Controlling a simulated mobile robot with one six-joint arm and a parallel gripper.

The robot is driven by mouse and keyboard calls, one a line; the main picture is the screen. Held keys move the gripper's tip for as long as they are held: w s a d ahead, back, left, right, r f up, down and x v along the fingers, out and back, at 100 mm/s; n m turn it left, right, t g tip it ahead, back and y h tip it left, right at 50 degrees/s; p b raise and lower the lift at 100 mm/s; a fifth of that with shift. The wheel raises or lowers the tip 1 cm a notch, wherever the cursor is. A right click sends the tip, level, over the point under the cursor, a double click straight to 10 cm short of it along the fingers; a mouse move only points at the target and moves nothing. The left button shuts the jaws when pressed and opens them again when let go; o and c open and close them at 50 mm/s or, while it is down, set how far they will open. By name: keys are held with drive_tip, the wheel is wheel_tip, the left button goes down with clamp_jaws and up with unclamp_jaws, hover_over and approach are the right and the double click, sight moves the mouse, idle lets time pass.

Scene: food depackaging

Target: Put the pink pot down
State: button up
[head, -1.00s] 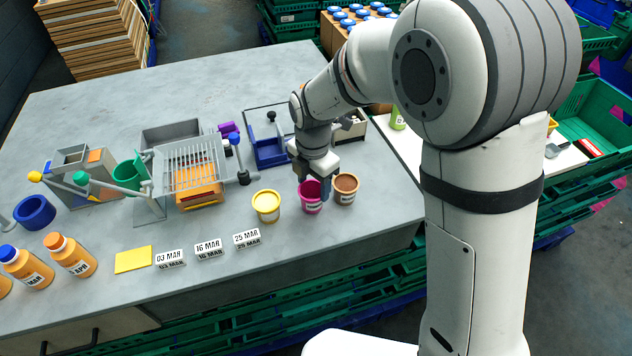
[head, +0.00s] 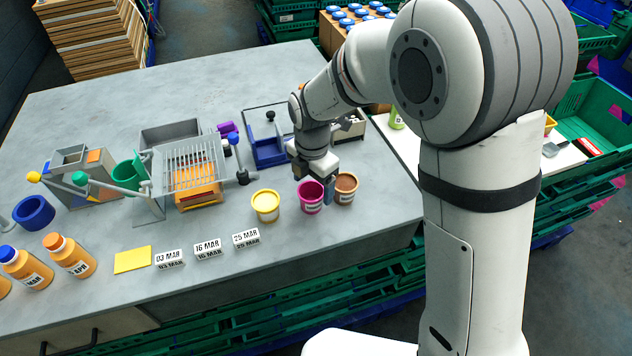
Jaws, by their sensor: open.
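The pink pot (head: 311,203) stands upright on the grey table, with a pale label on its front. It sits between a yellow pot (head: 266,206) on the left and a brown-topped pot (head: 345,189) on the right. My gripper (head: 315,182) is open above and behind the pink pot. One finger shows at the pot's right side, between it and the brown-topped pot; the other finger is hard to make out. I cannot tell whether the fingers touch the pot.
Date blocks (head: 208,250) and a yellow sponge-like pad (head: 132,260) lie at the front. Orange bottles (head: 69,255) stand at front left. The table in front of the pots is clear.

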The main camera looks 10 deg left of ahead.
sight(313, 190)
wheel_tip(313, 190, up, 12)
drive_tip(key=shift+b, duration=0.45)
drive_tip(key=s+d+m+t, duration=0.1)
drive_tip(key=s+d+m, duration=0.3)
drive_tip(key=d+m, duration=0.5)
drive_tip(key=s+d+m+t, duration=0.1)
drive_tip(key=s+d+m, duration=0.4)
drive_tip(key=d+m, duration=0.4)
drive_tip(key=s+d+m+t, duration=0.1)
drive_tip(key=s+d+m, duration=0.4)
drive_tip(key=d+m, duration=0.4)
drive_tip(key=r+m, duration=0.1)
drive_tip(key=m, duration=0.1)
drive_tip(key=shift+d+m, duration=0.3)
drive_tip(key=shift+d, duration=0.1)
